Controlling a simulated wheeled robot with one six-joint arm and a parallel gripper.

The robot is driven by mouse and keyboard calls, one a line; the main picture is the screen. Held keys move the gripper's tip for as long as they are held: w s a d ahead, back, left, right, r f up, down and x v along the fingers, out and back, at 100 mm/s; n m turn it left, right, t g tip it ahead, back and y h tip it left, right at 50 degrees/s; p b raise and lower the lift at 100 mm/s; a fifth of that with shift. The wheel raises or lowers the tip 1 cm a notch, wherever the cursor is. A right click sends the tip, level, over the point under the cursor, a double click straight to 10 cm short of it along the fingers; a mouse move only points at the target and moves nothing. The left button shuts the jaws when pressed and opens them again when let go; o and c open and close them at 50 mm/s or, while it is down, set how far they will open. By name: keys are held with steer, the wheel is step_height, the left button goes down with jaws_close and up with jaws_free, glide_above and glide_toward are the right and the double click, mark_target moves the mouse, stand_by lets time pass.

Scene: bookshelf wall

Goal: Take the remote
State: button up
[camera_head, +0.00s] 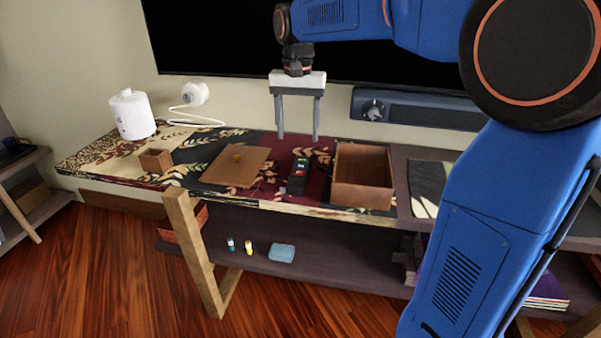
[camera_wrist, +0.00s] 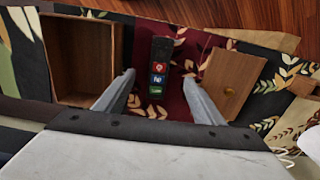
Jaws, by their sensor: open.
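The remote (camera_head: 299,176) is a small black block with red, blue and green marks. It lies on the patterned cloth of the shelf top, between a wooden box and a flat wooden board. My gripper (camera_head: 298,136) is open and empty, pointing down above and behind the remote in the head view. In the wrist view the remote (camera_wrist: 160,66) shows ahead of and between the two fingers (camera_wrist: 165,85), apart from both. Its full outline is visible.
The open wooden box (camera_head: 362,178) stands right of the remote. The wooden board (camera_head: 237,167) with a knob lies to its left. A small wooden cup (camera_head: 155,160) and a white appliance (camera_head: 131,114) are further left. A dark screen (camera_head: 230,50) is on the wall behind.

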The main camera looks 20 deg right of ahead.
mark_target(298, 176)
step_height(298, 176, down, 15)
steer(key=shift+r, duration=0.2)
stand_by(0.5)
steer(key=c, duration=1.2)
steer(key=shift+r, duration=0.15)
